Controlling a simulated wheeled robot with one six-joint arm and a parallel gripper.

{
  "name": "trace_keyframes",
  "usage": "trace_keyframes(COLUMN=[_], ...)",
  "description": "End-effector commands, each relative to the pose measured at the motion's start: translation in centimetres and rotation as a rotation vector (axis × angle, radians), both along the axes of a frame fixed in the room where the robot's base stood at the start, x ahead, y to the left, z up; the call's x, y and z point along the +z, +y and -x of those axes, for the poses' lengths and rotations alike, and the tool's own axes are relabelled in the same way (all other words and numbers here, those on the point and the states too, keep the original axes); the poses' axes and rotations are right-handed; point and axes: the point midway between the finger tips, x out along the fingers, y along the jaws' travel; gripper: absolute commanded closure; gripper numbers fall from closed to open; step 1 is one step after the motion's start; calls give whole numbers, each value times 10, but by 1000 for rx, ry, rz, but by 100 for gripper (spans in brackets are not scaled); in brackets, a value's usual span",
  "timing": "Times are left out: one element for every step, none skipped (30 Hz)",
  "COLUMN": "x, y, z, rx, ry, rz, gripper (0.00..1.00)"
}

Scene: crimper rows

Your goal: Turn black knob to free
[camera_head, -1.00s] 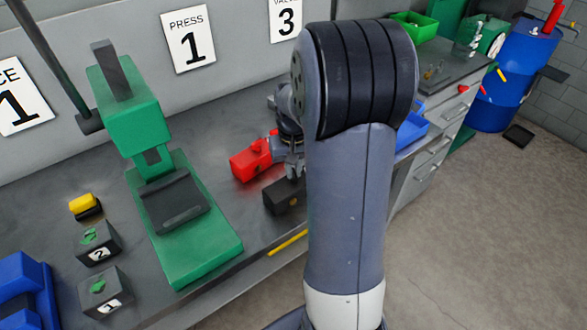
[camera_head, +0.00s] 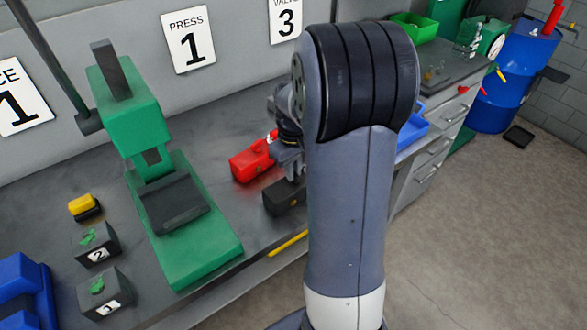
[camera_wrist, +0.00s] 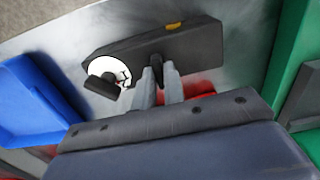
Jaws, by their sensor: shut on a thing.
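A black box (camera_head: 283,198) sits near the bench's front edge in the head view, partly hidden by my arm. In the wrist view the same black box (camera_wrist: 200,46) has a small yellow mark and a white round dial (camera_wrist: 106,71) by its left end. A dark knob (camera_wrist: 157,66) stands out from the box's side. My gripper (camera_wrist: 159,80) is shut on this knob, with a grey finger on either side. In the head view my gripper (camera_head: 290,166) is low at the box, partly hidden behind my arm. The dial's lettering is unreadable.
A red box (camera_head: 250,161) lies just behind the black box, close to my gripper. A green press (camera_head: 195,240) stands to the left. A blue bin (camera_head: 412,130) is to the right; a blue bin shows left in the wrist view (camera_wrist: 25,105).

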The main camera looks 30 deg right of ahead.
Motion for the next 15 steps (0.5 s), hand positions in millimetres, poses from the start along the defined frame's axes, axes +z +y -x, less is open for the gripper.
trace_keyframes(x=[1, 1, 1, 1, 1, 1, 1, 1, 1, 1, 1, 0, 0, 0, 0], y=[0, 0, 0, 0, 0, 0, 0, 0, 0, 0, 0, 0, 0, 0, 0], z=[0, 0, 0, -1, -1, -1, -1, 0, 0, 0, 0, 0, 0, 0, 0], rx=[1, 1, 1, 1, 1, 1, 1, 1, 0, 0, 0, 0, 0, 0, 0], ry=[-2, -2, -2, -2, -2, -2, -2, -2, -2, -1, -1, -1, -1, -1, -1], rz=[1, 1, 1, 1, 1, 1, 1, 1, 1, 1, 1, 1, 1, 1, 1], gripper=[100, 100, 100, 100, 100, 100, 100, 87, 84, 81, 79, 75, 73, 70, 67])
